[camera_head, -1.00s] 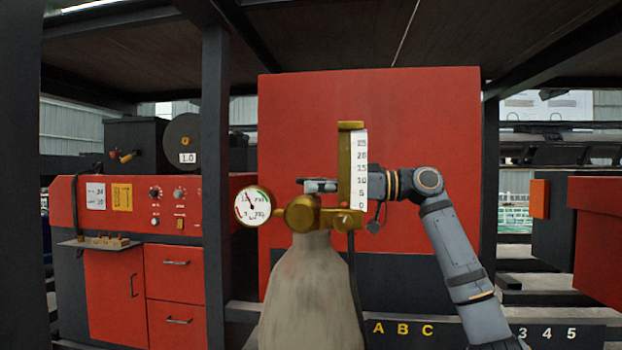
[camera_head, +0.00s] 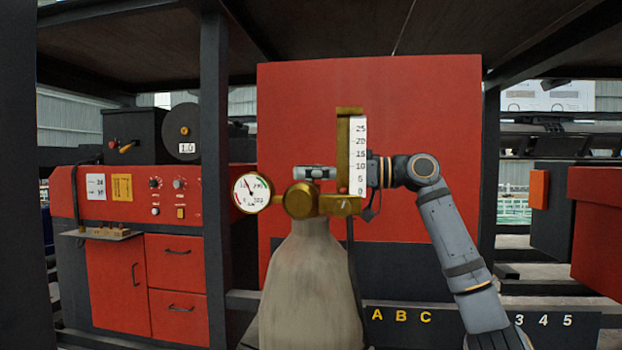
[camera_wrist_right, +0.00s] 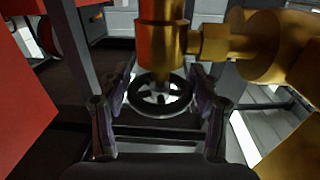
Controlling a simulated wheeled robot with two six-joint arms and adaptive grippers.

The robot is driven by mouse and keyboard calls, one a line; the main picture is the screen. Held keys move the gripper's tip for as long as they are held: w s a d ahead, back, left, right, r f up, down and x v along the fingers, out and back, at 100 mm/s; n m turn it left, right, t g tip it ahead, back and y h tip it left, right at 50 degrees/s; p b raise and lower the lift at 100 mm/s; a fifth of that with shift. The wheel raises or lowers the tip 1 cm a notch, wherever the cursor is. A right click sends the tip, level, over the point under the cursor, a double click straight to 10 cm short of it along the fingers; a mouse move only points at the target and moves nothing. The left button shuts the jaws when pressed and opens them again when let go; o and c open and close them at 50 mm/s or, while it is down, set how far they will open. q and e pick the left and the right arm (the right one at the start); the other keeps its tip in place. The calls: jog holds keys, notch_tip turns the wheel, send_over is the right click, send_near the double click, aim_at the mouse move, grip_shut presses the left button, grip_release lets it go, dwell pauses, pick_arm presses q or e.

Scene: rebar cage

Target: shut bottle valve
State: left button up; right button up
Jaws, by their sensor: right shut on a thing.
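The grey gas bottle (camera_head: 312,285) stands upright in front, with a brass regulator (camera_head: 302,201), a round pressure gauge (camera_head: 251,193) and a scaled flow meter (camera_head: 358,155) on top. My right gripper (camera_head: 315,173) reaches in from the right behind the flow meter, which hides part of it. In the right wrist view, the black spoked valve wheel (camera_wrist_right: 158,97) sits below the brass valve body (camera_wrist_right: 162,42). The two fingers of my right gripper (camera_wrist_right: 160,112) are on either side of the wheel, shut on it. The wheel cannot be made out in the head view. My left gripper is out of view.
A large red panel (camera_head: 420,115) stands behind the bottle. A red cabinet (camera_head: 118,285) with knobs and drawers is at the left, beside a dark post (camera_head: 215,180). A dark hose (camera_head: 352,260) hangs from the regulator. A red box (camera_head: 597,225) is at the right.

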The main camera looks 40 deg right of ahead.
jog(key=shift+f+m+t+h+b, duration=0.35)
jog(key=shift+m+t+h, duration=0.2)
jog(key=shift+h, duration=0.45)
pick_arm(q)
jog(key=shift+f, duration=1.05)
pick_arm(e)
jog(key=shift+r+m+t+h, duration=0.2)
jog(key=shift+m+t+h, duration=0.15)
jog(key=shift+m+h, duration=0.4)
jog(key=shift+r+m+t+h, duration=0.15)
jog(key=shift+m+t+h, duration=0.25)
jog(key=shift+h, duration=0.45)
jog(key=o, duration=1.1)
jog(key=shift+o, duration=0.2)
jog(key=shift+s+d+r, duration=0.1)
jog(key=shift+r, duration=0.55)
notch_tip(320, 180, up, 9)
jog(key=shift+f, duration=0.15)
